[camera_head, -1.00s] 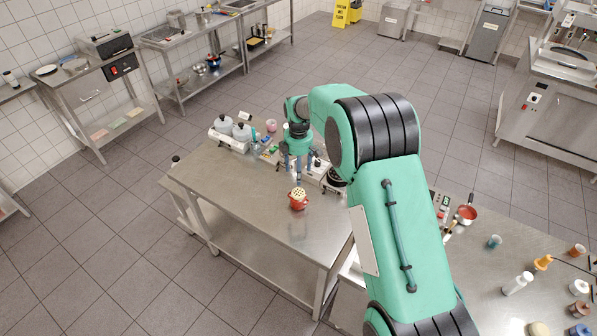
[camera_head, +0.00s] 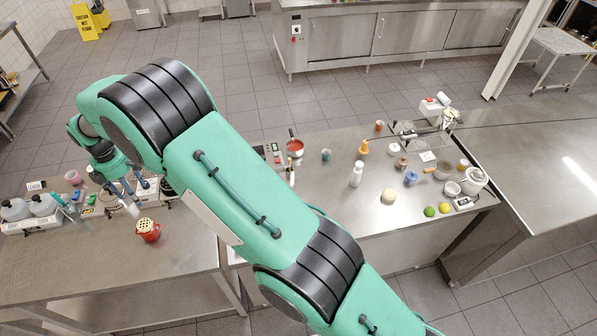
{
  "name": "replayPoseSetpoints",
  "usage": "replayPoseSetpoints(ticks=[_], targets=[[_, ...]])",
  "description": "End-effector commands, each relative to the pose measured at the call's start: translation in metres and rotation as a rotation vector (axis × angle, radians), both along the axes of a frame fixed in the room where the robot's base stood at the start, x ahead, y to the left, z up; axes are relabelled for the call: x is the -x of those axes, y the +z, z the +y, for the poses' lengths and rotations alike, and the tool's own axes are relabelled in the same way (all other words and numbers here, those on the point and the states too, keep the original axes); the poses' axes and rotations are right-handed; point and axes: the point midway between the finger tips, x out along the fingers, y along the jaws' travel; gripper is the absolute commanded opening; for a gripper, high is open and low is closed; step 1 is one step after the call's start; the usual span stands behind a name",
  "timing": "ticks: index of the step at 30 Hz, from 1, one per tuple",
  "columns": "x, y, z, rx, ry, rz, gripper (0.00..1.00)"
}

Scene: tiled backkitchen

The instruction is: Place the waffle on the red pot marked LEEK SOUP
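A small red pot (camera_head: 149,235) stands on the left steel table near its front edge. A round, pale yellow, gridded piece that looks like the waffle (camera_head: 146,224) lies on top of the pot, slightly tilted as far as I can see. The writing on the pot is too small to read. My gripper (camera_head: 132,196) points down, above and behind the pot, a little to its left. Its fingers look spread apart, and I see no waffle between them. It is apart from the pot.
White canisters (camera_head: 42,205) stand left of my gripper. The left table's front is clear.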

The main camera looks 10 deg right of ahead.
Motion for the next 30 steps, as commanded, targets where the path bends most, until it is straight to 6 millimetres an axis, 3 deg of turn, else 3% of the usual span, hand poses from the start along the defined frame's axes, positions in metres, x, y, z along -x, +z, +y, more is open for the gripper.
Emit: replayPoseSetpoints(ticks=[7,14,22,30], targets=[[-0.016,0.077,-0.065,-0.032,-0.176,-0.03,0.63],[-0.018,0.142,-0.131,-0.063,-0.351,-0.055,0.63],[-0.007,0.209,-0.211,-0.102,-0.556,-0.083,0.63],[0.018,0.265,-0.289,-0.144,-0.759,-0.112,0.63]])
